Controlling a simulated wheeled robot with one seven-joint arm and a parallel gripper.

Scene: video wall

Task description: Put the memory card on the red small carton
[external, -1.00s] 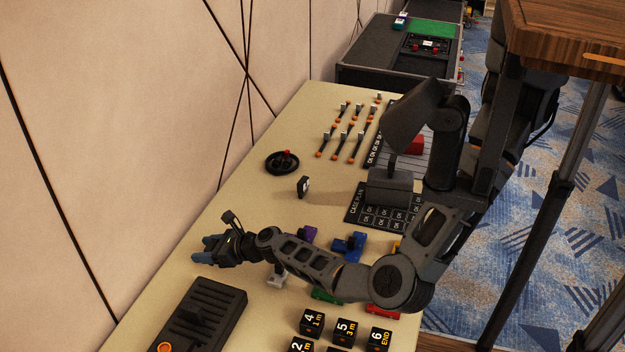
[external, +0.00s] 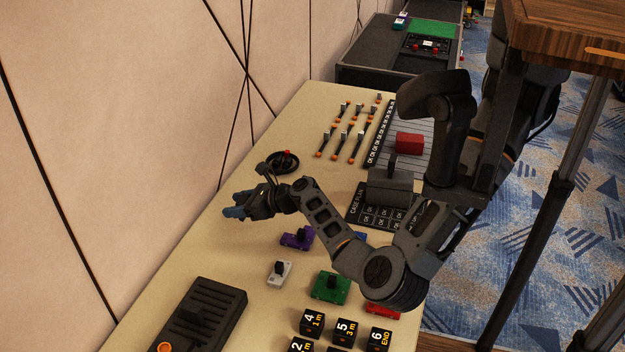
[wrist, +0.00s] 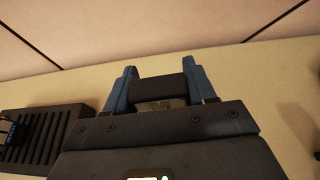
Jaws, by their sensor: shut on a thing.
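My gripper (external: 235,212) is above the left side of the table. In the external view the held thing cannot be made out. The red small carton (external: 409,144) sits on a grey ribbed surface at the table's right side, well to the right of and beyond my gripper.
A black round stand (external: 283,162) with a red top is close beyond my gripper. Grey block (external: 390,187), purple piece (external: 297,238), white piece (external: 279,273), green piece (external: 330,287), numbered black cubes (external: 343,331) and a black ribbed box (external: 200,318) stand around. The wall borders the left.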

